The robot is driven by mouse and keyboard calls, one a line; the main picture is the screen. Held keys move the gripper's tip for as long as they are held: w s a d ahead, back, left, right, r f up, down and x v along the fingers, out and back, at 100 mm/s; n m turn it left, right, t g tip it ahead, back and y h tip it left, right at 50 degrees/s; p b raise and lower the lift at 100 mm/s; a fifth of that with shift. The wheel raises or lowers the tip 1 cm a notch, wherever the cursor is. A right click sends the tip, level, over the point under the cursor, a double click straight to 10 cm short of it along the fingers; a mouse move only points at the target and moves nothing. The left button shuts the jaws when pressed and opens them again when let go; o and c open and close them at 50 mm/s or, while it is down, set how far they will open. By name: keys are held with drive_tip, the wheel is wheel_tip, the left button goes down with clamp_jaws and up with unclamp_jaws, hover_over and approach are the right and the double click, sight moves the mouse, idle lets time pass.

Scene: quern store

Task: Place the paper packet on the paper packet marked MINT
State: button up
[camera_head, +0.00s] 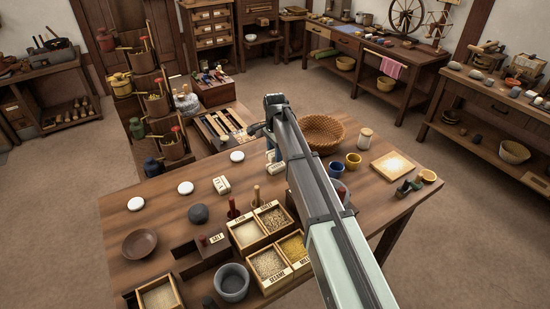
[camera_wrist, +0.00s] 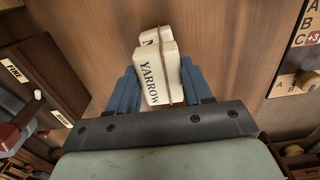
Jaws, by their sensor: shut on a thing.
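My gripper (camera_wrist: 160,84) is shut on a cream paper packet marked YARROW (camera_wrist: 160,86), its blue fingers on either side. A second cream packet (camera_wrist: 151,37) shows just beyond it in the wrist view. Only the start of its label, which looks like an M, is visible; the held packet hides the rest. The two overlap in this view, and I cannot tell whether they touch. In the head view, pale packet parts (camera_head: 272,167) show beside my arm, which hides most of the gripper. Another cream packet (camera_head: 221,185) lies further left on the table, its label too small to read.
On the wooden table (camera_head: 150,215), a wicker basket (camera_head: 322,133) and blue cup (camera_head: 336,169) stand right of my arm. Labelled grain boxes (camera_head: 247,233) and a grey mortar (camera_head: 232,282) stand in front. White discs (camera_head: 186,188) and a dark stone (camera_head: 198,214) lie left.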

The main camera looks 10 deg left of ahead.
drive_tip(key=shift+f, duration=1.55)
drive_tip(key=shift+f, duration=0.15)
drive_tip(key=o, duration=1)
wheel_tip(320, 180, up, 12)
drive_tip(key=shift+r, duration=0.2)
